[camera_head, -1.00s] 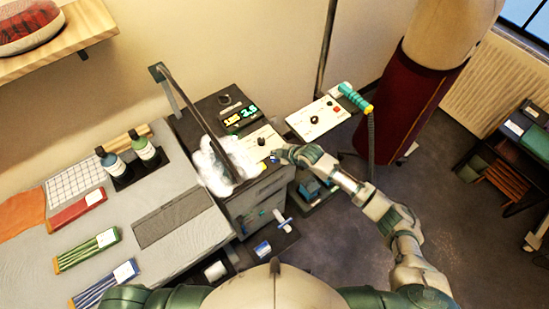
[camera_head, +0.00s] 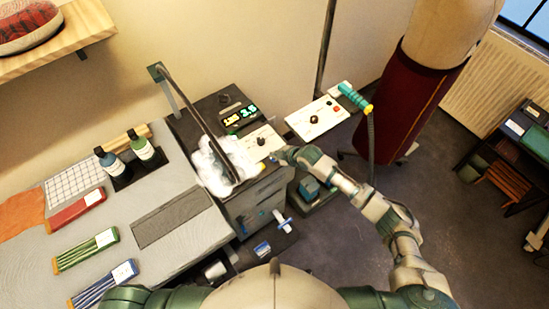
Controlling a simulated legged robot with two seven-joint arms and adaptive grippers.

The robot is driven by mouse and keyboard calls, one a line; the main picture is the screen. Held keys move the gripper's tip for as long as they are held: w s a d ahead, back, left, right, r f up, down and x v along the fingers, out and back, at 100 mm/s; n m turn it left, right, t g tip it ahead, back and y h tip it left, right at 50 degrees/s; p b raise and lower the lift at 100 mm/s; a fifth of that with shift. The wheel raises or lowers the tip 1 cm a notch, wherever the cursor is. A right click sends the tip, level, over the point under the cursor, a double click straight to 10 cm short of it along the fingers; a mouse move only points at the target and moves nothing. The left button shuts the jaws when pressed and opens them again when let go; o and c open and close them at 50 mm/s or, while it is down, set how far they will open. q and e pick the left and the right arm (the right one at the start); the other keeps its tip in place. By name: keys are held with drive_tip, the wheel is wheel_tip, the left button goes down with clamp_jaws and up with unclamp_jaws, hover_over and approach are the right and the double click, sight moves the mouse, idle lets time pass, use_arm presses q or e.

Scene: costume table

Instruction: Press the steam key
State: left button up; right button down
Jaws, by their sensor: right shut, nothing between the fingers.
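A dark machine carries a white control panel (camera_head: 261,141) with a black knob and a lit green and yellow display (camera_head: 240,116). My right gripper (camera_head: 277,156) is shut and empty at the right front edge of the panel. A small blue key (camera_head: 273,158) shows at its tip; I cannot tell whether they touch. My left gripper is out of view; only part of my left arm shows at the bottom left.
A second white panel (camera_head: 316,118) with a knob, a red button and a green-handled hose (camera_head: 354,97) stands to the right. A dark bar (camera_head: 195,115) rises over the machine.

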drive_tip(key=shift+a+f, duration=0.1)
drive_tip(key=shift+f, duration=0.25)
idle(0.4)
drive_tip(key=shift+r+p, duration=0.75)
drive_tip(key=shift+r, duration=0.25)
wheel_tip(320, 180, up, 6)
drive_tip(key=p, duration=0.5)
